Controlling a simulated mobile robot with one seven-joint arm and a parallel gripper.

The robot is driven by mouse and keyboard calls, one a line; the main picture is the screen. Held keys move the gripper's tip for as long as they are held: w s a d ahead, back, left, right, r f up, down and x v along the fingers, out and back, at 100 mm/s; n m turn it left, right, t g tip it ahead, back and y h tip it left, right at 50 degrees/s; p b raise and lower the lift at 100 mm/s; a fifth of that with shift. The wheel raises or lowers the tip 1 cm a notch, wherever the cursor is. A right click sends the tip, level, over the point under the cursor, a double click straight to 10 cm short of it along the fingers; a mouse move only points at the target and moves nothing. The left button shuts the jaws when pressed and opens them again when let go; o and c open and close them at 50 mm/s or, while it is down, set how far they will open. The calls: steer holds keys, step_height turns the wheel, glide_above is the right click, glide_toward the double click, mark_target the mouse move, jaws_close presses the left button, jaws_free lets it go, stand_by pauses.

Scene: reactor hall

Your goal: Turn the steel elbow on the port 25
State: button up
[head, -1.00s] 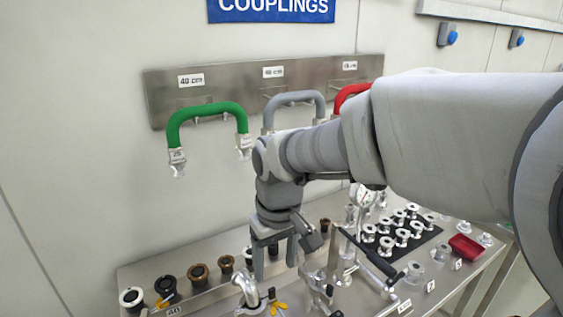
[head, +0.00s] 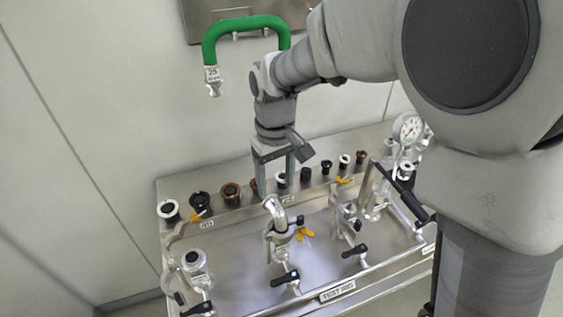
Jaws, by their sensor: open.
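The steel elbow (head: 274,208) is a shiny bent pipe on a fitting in the middle of the test rig. Its curved end leans up and to the left. My gripper (head: 275,187) points down just above and behind the elbow in the picture. Its two fingers are apart with nothing seen between them. I cannot tell the exact depth gap between fingertips and elbow. The port's number cannot be read in this view.
A row of dark and brass ports (head: 231,193) runs along the back of the steel bench. Yellow-handled valves, black-handled valves (head: 285,279) and a pressure gauge (head: 408,128) crowd the rig. A green hose (head: 245,25) hangs on the wall above.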

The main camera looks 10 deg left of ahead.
mark_target(274, 209)
steer(key=shift+f+b, duration=2.6)
steer(key=shift+f, duration=1.45)
steer(key=shift+c, duration=0.3)
jaws_close()
steer(key=shift+s+a+n, duration=0.1)
steer(key=shift+n, duration=1.2)
steer(key=shift+s+n, duration=0.15)
steer(key=shift+n, duration=0.55)
steer(key=shift+s+a+n, duration=0.1)
steer(key=shift+n, duration=0.5)
